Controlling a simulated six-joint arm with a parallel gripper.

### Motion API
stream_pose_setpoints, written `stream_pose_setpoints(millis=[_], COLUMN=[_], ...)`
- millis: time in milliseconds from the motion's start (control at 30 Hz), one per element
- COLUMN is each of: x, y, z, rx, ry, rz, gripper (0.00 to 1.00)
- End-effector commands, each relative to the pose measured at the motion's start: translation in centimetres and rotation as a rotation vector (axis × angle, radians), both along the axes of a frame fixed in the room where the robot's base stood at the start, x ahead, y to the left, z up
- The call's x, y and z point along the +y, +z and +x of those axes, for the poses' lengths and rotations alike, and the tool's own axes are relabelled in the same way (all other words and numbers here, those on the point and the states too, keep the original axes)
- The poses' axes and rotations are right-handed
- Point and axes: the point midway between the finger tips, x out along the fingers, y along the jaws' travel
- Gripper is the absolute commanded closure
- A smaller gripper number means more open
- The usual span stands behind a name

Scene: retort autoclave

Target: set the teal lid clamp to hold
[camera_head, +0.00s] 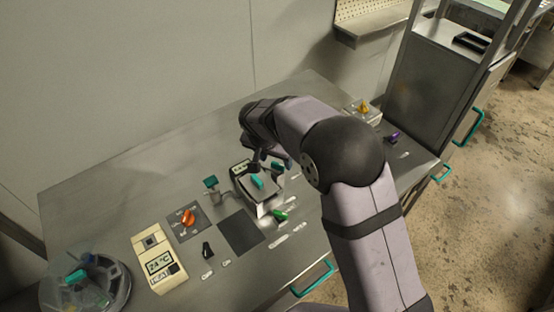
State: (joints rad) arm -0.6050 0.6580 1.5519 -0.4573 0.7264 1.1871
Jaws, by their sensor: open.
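A teal lever-like piece (257,181), which looks like the lid clamp, stands on a small dark plate-like unit on the steel bench. My gripper (272,165) is open just above and behind it, and nothing shows between its fingers. I cannot tell whether a finger touches the teal piece. Another teal knob (210,182) sits on a short post to the left. The clamp's setting marks are too small to read.
An orange knob (188,217) on a dark panel, a 24 °C display box (159,262), a black switch (207,249) and a green lever (281,215) surround the unit. A clear bowl (85,288) holds parts at lower left. The bench's left rear is bare.

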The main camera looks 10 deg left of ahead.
Motion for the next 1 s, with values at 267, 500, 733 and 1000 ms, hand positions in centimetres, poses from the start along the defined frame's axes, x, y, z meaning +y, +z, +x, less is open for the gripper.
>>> stream_pose_setpoints(millis=[267,500,733,1000], x=[-0.3,-0.3,-0.3,-0.3], y=[-2.3,-2.8,-2.8,-2.8], z=[1.0,1.2,1.2,1.1], rx=[0.001,0.000,-0.001,0.000], ry=[-0.001,0.000,0.000,0.003], rz=[0.000,0.001,0.001,0.001], gripper=[0.45,0.45,0.64,0.87])
